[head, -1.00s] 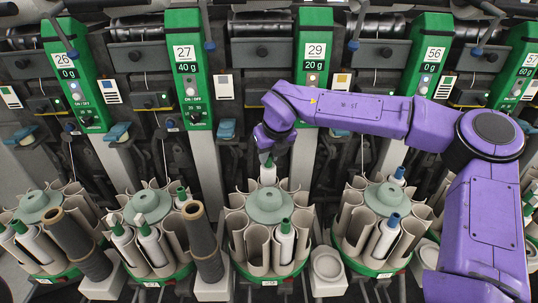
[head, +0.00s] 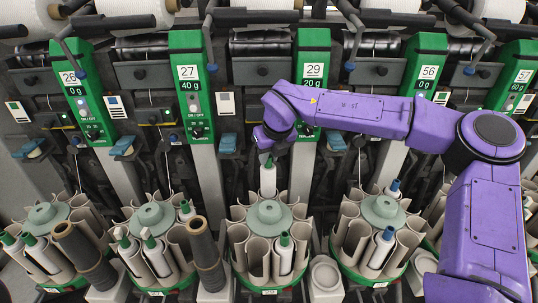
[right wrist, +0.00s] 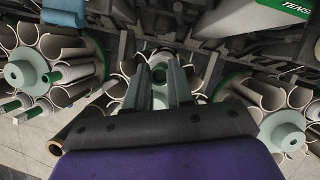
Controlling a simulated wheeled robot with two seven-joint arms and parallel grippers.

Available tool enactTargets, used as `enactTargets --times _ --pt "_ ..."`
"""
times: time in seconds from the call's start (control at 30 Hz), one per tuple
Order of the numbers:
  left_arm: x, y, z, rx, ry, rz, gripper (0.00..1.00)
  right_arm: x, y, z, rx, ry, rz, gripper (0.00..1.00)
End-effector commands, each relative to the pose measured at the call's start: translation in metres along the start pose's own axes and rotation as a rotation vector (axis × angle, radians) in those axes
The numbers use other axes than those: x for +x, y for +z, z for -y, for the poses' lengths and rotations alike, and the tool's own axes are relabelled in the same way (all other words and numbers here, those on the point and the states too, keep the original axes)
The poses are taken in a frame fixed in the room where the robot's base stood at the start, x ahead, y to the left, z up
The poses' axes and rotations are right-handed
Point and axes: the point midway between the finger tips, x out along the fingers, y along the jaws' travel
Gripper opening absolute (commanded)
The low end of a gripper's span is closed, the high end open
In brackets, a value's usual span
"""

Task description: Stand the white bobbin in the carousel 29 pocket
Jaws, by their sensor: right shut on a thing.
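My right gripper (head: 266,160) is shut on the top of a white bobbin (head: 268,181). The bobbin is upright at the back of the carousel under the 29 unit (head: 314,72), behind its pale green hub (head: 269,212). Its lower end is hidden by the hub and pocket walls, so I cannot tell whether it is inside a pocket. In the right wrist view my gripper's two fingers (right wrist: 160,77) reach over the middle carousel, and the bobbin is hard to make out between them. A green-topped white bobbin (head: 285,256) stands in a front pocket of this carousel. My left gripper is out of view.
Similar carousels stand to the left (head: 152,214) and right (head: 383,207), with bobbins in some pockets. A dark tube (head: 205,250) leans left of the middle carousel, and an empty round holder (head: 325,275) is right of it. Machine units line the back.

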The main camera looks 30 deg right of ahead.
Motion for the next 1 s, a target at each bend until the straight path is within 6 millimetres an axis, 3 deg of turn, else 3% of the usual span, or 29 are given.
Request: enactTargets --times 0.17,0.63,1.0 --pt "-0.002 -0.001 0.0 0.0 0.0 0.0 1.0 -0.002 0.001 0.0 0.0 0.0 0.001 0.0" --pt "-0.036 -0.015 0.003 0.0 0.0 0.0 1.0 -0.042 0.018 0.0 0.001 0.0 0.001 0.0" --pt "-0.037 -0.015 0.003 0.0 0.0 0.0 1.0 -0.044 0.019 0.0 0.0 0.0 0.001 0.0"
